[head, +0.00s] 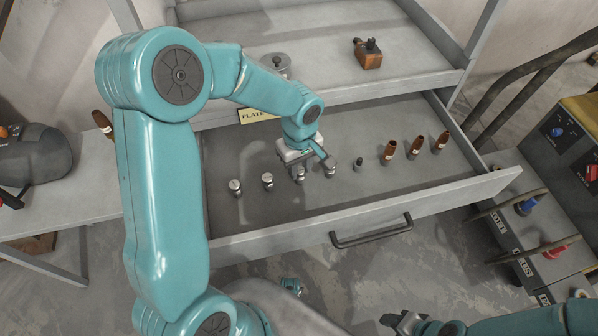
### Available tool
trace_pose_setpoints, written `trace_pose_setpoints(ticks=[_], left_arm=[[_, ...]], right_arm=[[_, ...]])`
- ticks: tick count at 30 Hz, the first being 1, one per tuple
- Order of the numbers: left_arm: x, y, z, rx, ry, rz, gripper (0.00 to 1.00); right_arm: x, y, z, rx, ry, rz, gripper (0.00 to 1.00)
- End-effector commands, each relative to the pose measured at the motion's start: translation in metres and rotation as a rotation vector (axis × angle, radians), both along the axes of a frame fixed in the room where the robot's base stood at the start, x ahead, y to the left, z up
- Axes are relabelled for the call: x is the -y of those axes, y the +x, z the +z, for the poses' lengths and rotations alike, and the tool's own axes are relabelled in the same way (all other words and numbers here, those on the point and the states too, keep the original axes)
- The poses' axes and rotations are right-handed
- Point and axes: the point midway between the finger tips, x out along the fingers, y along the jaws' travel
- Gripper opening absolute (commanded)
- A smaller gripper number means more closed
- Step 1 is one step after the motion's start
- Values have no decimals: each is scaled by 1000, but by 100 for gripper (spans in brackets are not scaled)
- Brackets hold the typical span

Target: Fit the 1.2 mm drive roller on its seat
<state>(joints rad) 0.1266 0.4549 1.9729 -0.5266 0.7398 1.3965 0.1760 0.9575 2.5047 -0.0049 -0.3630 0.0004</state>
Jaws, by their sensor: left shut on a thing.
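My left gripper (304,163) reaches down into the open grey drawer (290,215). It is shut on a small silver roller-like part (298,174), which the fingers partly hide. Similar silver parts stand in the same row: one at the left (235,187), one beside it (267,181), and one to the right of the gripper (330,168). I cannot read any size on them, so I cannot tell which is the 1.2 mm roller. I cannot make out the roller seat. My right gripper (403,321) is low at the bottom edge, away from the drawer; its jaws are unclear.
A small dark part (358,163) and copper-coloured nozzles (389,152) stand at the right of the drawer. A shelf above holds a brown block (368,54) and a grey round part (277,64). The drawer handle (371,232) juts forward. A yellow-topped machine (575,135) stands right.

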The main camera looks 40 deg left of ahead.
Motion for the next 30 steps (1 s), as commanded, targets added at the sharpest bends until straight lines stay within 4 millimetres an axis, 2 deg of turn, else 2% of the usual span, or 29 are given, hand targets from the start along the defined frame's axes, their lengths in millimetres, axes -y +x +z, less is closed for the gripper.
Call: trace_pose_setpoints(ticks=[30], left_arm=[[0,1,46,2,0,-1,0]], right_arm=[[0,0,29,0,0,0,51]])
